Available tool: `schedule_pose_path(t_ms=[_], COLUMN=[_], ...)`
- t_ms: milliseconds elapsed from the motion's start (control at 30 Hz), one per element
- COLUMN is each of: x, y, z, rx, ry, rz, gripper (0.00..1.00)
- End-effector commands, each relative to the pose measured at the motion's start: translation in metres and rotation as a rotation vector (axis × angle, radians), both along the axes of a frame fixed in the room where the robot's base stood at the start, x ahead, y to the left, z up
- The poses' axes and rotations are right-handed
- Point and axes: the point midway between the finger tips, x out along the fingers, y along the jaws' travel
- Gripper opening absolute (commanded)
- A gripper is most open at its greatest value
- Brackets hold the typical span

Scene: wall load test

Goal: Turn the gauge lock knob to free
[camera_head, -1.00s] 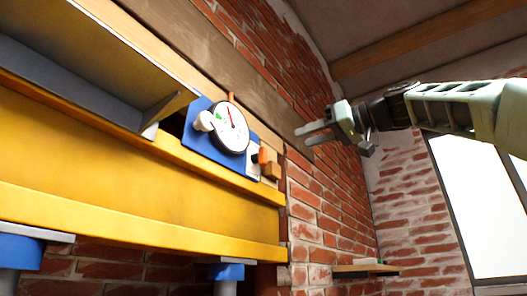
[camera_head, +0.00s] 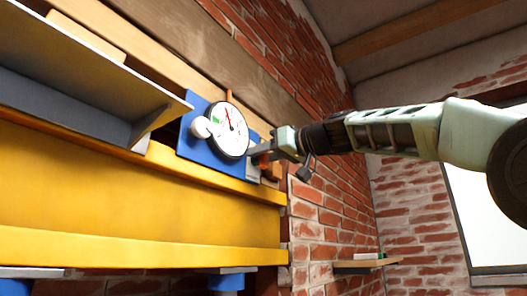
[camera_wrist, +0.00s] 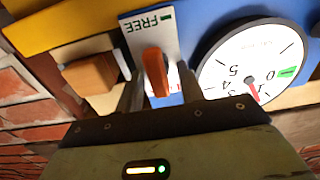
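The gauge lock knob (camera_wrist: 155,72) is an orange-red lever on a white plate (camera_wrist: 140,28) marked FREE with a small green mark. Its long side runs roughly up and down in the wrist view. The round white dial gauge (camera_head: 229,130) sits on a blue panel beside it; in the wrist view its red needle (camera_wrist: 254,90) points near 3. My gripper (camera_wrist: 160,96) is at the knob, one finger on each side, with a visible gap to each finger. It looks open around the knob. In the head view my gripper (camera_head: 262,152) partly hides the knob.
A wooden block (camera_wrist: 90,75) sits close beside the plate. A white round part (camera_head: 201,127) sits at the gauge's left edge. A yellow beam (camera_head: 130,200) runs below the panel, and a grey ledge (camera_head: 80,85) projects at upper left. Brick wall lies right.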

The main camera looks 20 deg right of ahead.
Motion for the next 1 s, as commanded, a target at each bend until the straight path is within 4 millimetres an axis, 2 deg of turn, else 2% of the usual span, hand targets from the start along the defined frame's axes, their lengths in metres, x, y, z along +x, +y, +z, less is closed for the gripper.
schedule_pose_path(t_ms=[100, 133, 267, 667, 1000], x=[-0.0001, -0.0001, -0.0004, 0.0, 0.0017], y=[0.0, 0.0, 0.0, -0.0007, -0.0033], z=[-0.0003, -0.0003, -0.0002, -0.0004, -0.0005], rx=[0.0, 0.0, 0.0, 0.04, 0.235], ry=[0.0, 0.0, 0.0, 0.029, 0.168], rz=[0.0, 0.0, 0.0, 0.0, 0.0], gripper=[0.38, 0.35, 0.0, 0.0, 0.0])
